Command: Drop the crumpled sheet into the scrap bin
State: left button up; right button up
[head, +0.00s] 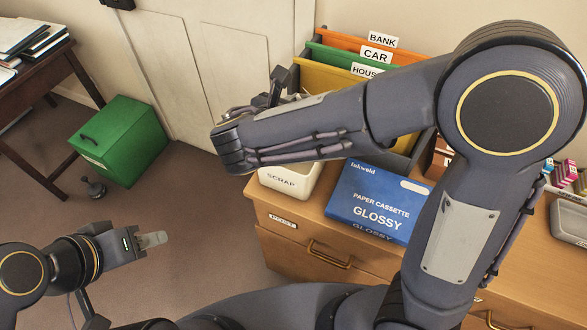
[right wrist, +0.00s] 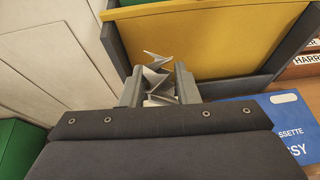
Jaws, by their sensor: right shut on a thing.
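My right gripper (right wrist: 160,84) is shut on the crumpled sheet (right wrist: 157,76), a folded grey-white piece of paper that sticks up between the two fingers in the right wrist view. In the head view my right forearm hides most of that gripper, and I cannot make out the sheet there. The cream scrap bin (head: 290,183), labelled SCRAP, stands at the left end of the wooden cabinet top, partly hidden behind my right forearm. The bin does not show in the right wrist view. My left gripper (head: 152,240) is low over the floor, away from the cabinet; its finger gap is not clear.
A blue paper cassette box (head: 375,203) lies right of the bin. Behind stands a file rack with yellow (right wrist: 215,40), green and orange folders. A green box (head: 120,140) sits on the floor by a dark desk (head: 60,75). Open floor lies left of the cabinet.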

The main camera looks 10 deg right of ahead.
jog(key=shift+f, duration=0.6)
pick_arm(q)
jog(key=shift+f, duration=0.55)
pick_arm(e)
jog(key=o, duration=1)
pick_arm(q)
jog(key=shift+r, duration=0.35)
pick_arm(e)
jog(key=v, duration=0.8)
jog(key=shift+w+r, duration=0.1)
jog(key=shift+d, duration=0.1)
